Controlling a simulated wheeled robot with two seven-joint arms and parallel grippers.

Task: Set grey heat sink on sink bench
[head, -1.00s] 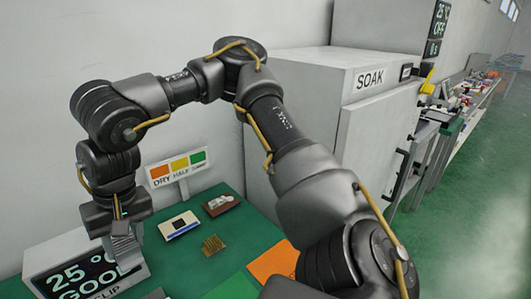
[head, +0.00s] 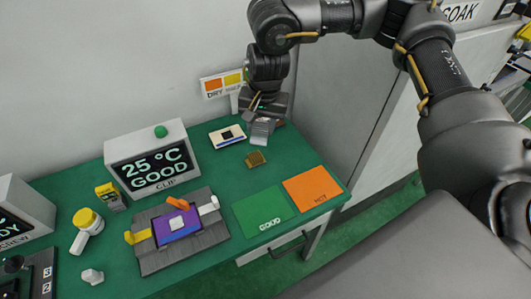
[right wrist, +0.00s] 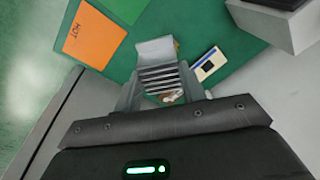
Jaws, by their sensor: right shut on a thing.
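The grey heat sink (head: 262,131), a small finned block, is held in my right gripper (head: 263,115) above the back right of the green bench (head: 210,177). In the right wrist view, the heat sink (right wrist: 158,65) is between the jaws, its fins showing. I cannot tell its exact height above the bench. A brown item with a white top (right wrist: 172,97) lies beneath, mostly hidden by the gripper. My left gripper is not in view.
A white card with a dark square (head: 227,136) and a brass finned block (head: 256,159) lie near the heat sink. Green (head: 264,213) and orange (head: 313,188) mats lie in front. A grey fixture (head: 160,263) holds a purple board. The SOAK cabinet (head: 345,90) stands right.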

